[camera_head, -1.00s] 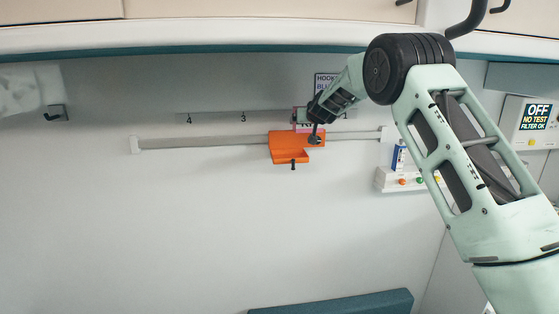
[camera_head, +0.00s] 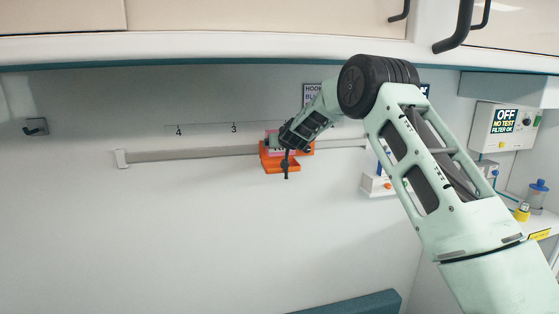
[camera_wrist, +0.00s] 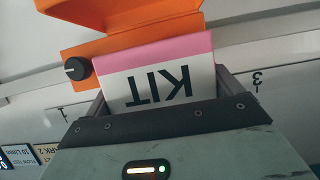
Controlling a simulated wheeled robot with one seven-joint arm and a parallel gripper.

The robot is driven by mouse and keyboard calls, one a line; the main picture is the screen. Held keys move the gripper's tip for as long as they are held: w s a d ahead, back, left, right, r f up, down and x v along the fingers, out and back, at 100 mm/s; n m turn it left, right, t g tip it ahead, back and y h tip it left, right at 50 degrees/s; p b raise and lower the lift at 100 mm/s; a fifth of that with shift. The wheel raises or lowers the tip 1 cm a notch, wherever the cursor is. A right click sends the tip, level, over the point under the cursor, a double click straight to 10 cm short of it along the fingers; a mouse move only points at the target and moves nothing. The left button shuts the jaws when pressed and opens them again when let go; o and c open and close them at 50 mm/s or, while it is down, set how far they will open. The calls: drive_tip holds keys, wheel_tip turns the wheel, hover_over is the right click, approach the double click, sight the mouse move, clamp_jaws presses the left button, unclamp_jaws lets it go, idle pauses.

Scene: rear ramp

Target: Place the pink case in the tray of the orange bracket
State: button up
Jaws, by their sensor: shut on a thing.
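The orange bracket (camera_head: 282,167) is mounted on the grey wall rail in the head view. It fills the top of the wrist view (camera_wrist: 130,20), with a black knob at its left side. The pink case (camera_wrist: 155,72) has a pink edge and a white face marked KIT, upside down in the wrist view. My gripper (camera_wrist: 163,95) is shut on the case, with a finger on either side of it. In the head view, my gripper (camera_head: 287,140) is at the bracket, and the case (camera_head: 271,141) shows only partly behind it. I cannot tell whether the case touches the tray.
The wall rail (camera_head: 190,154) runs left of the bracket, below a numbered strip (camera_head: 205,129). A wall hook (camera_head: 36,127) is at far left. A control box (camera_head: 505,130) is at right. The wall below the rail is clear.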

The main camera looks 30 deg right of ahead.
drive_tip(key=shift+f+p, duration=0.6)
drive_tip(key=shift+f, duration=1.95)
drive_tip(key=o, duration=1.1)
drive_tip(key=shift+f, duration=0.15)
drive_tip(key=shift+c, duration=0.2)
drive_tip(key=b+v, duration=0.5)
drive_tip(key=v, duration=0.7)
drive_tip(key=shift+s+a, duration=0.1)
drive_tip(key=shift+a, duration=0.05)
